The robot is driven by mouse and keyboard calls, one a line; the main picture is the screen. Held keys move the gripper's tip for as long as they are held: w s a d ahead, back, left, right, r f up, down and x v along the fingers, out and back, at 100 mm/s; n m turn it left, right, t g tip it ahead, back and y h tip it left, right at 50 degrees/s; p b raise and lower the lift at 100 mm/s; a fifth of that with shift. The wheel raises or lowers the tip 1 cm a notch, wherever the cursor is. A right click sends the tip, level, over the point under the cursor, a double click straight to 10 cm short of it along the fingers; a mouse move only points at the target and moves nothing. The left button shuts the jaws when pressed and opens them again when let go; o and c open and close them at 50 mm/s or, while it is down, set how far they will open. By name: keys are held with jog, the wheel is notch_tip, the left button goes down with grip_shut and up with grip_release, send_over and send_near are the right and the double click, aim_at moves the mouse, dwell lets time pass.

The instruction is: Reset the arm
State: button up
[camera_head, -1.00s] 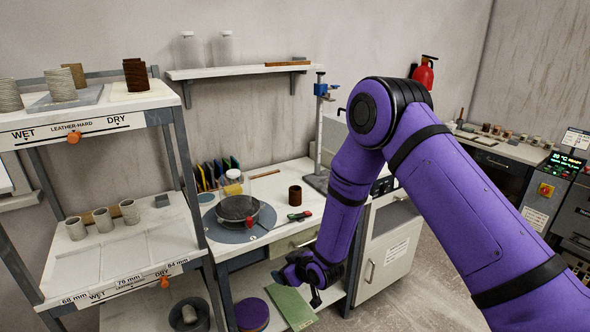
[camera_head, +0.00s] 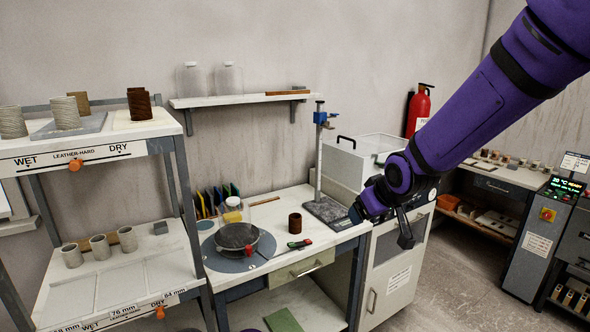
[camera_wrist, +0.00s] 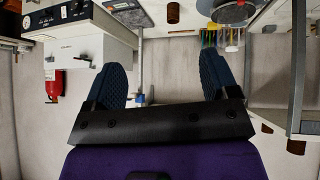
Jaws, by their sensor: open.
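My purple arm enters from the upper right in the head view. My gripper (camera_head: 382,222) is at its lower end, in front of the white cabinet and beside the right end of the workbench (camera_head: 340,240). In the wrist view my gripper (camera_wrist: 165,85) shows two dark ribbed fingers spread wide, with nothing between them but the wall and a stand's post behind. The wrist view appears upside down.
A shelf rack (camera_head: 100,140) with clay cylinders is at left. A fire extinguisher (camera_head: 419,108) hangs behind my arm.

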jog(key=s+d+r+m+g+h, duration=0.1)
jog(key=s+d+r, duration=0.35)
jog(key=s, duration=0.25)
jog(key=s+d+r+m+h, duration=0.1)
jog(key=s+d+r+m, duration=0.1)
jog(key=s+d+r, duration=0.3)
jog(key=s+d+r+m, duration=0.1)
jog(key=s, duration=0.8)
jog(key=s+d+r+m+g, duration=0.1)
jog(key=s+d+r, duration=0.1)
jog(key=s, duration=0.7)
jog(key=shift+s+d+g, duration=0.15)
jog(key=shift+d+g, duration=0.15)
